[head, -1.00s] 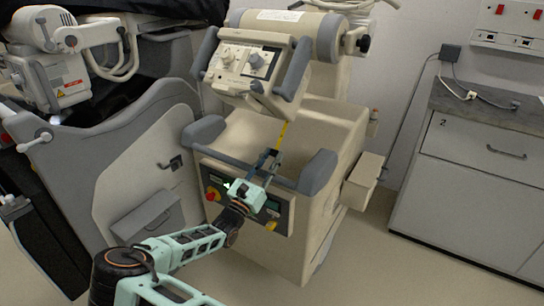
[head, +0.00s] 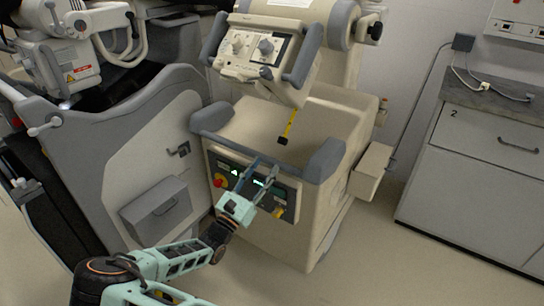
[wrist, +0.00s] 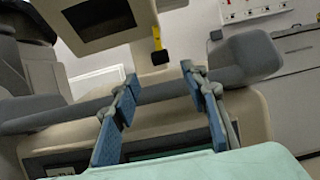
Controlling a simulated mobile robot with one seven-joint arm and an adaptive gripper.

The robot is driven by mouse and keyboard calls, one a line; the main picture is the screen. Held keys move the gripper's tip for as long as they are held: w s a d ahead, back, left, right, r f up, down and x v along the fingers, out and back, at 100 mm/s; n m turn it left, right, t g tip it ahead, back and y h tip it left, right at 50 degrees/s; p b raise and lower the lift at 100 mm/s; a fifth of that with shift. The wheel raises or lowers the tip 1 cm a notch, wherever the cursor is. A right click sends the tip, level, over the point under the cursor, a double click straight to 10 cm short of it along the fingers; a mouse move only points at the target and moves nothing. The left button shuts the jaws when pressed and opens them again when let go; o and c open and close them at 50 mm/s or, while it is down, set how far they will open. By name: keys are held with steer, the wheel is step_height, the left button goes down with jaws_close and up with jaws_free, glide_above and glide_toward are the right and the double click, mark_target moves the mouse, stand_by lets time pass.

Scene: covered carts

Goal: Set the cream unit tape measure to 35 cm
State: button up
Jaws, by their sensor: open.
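The cream unit (head: 335,130) stands in the middle of the head view. A yellow tape measure (head: 290,124) hangs from the underside of its tilted control head and ends in a black tab (head: 283,141). The tape (wrist: 157,38) and its black tab (wrist: 159,57) also show in the wrist view, just beyond and between my fingertips. My gripper (head: 264,165) is open and empty, in front of the unit's lower panel and below the tab, apart from it. In the wrist view its two fingers (wrist: 158,73) are spread wide. The tape's markings are too small to read.
Grey bumper handles (head: 325,160) flank the unit's front top edge near my fingers. A lower panel (head: 255,182) has lit displays and red and yellow knobs.

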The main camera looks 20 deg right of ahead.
steer(key=shift+v, duration=1.2)
